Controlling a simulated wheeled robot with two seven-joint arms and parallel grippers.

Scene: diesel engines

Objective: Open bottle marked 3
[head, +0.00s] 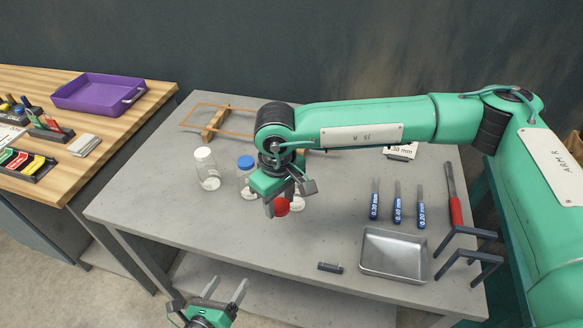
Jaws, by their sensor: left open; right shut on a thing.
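A jar with a white lid (203,154) and a jar with a blue lid (246,162) stand on the grey table. A third jar (299,199) is mostly hidden behind my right gripper. My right gripper (275,207) is over the jars, shut on a round red cap (282,207). I cannot tell whether the cap still touches the third jar. No number on the jars is readable, so I cannot tell which is marked 3. My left gripper (225,290) is open and empty, in front of the table's front edge.
Blue-handled feeler tools (397,207), a red-handled tool (455,209), a metal tray (394,254) and a small dark block (330,267) lie on the right. A wooden frame (215,124) is at the back. A purple tray (98,93) sits on the wooden bench. The table's front left is clear.

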